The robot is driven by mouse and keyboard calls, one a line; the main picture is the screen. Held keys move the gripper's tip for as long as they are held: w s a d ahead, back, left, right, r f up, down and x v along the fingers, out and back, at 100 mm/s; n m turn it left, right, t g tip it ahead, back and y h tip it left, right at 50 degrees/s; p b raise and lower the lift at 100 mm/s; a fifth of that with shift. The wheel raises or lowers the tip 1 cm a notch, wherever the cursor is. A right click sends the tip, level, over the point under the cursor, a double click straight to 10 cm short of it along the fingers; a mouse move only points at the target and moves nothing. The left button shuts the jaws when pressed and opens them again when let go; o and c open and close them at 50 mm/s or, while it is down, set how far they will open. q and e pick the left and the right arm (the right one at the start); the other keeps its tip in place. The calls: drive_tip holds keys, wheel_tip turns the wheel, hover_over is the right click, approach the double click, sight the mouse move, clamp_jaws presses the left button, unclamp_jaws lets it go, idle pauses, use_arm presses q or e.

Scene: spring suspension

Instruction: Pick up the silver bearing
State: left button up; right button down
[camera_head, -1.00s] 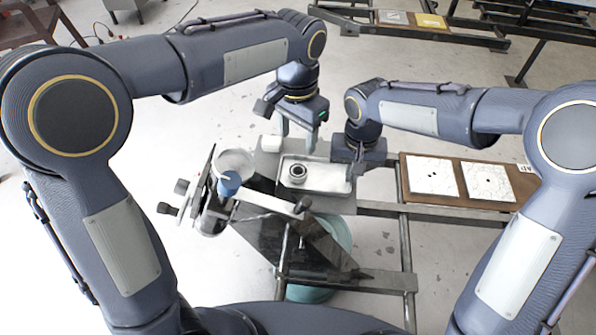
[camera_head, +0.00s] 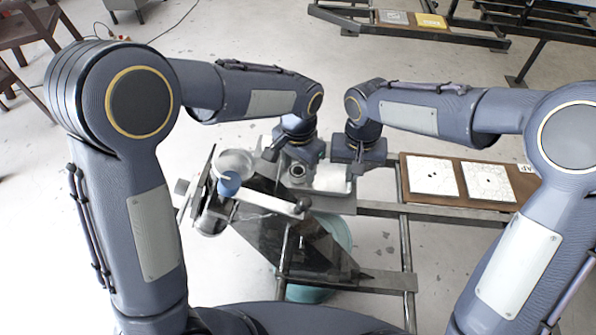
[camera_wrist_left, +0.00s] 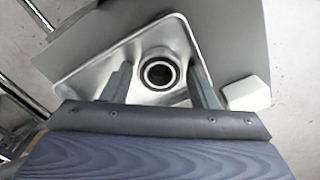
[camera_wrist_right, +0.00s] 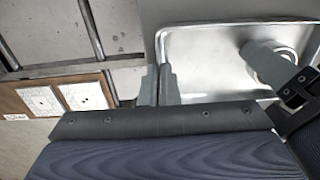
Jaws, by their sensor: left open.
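The silver bearing (camera_head: 298,171) is a ring with a dark centre lying in a shallow metal tray (camera_head: 332,180). In the left wrist view the bearing (camera_wrist_left: 159,73) sits between the two spread fingers of my left gripper (camera_wrist_left: 162,88), with a gap on each side. My left gripper (camera_head: 292,166) is open over the tray and partly covers the bearing in the head view. In the right wrist view, a left finger hides part of the bearing (camera_wrist_right: 272,62). My right gripper (camera_wrist_right: 159,84) has its fingers close together and empty, beside the tray's wall.
A white block (camera_wrist_left: 247,93) stands beside the tray. A clamp-like stand with a blue cap (camera_head: 229,183) is left of the tray. A brown board with white plates (camera_head: 433,175) lies on the rails to the right. A teal bin (camera_head: 336,233) is below.

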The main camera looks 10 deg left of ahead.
sight(298, 170)
use_arm(q)
drive_tip(key=shift+c, duration=0.2)
drive_tip(key=c, duration=0.8)
drive_tip(key=shift+r, duration=0.1)
wheel_tip(298, 170, up, 10)
use_arm(e)
drive_tip(key=c, duration=1.6)
unclamp_jaws()
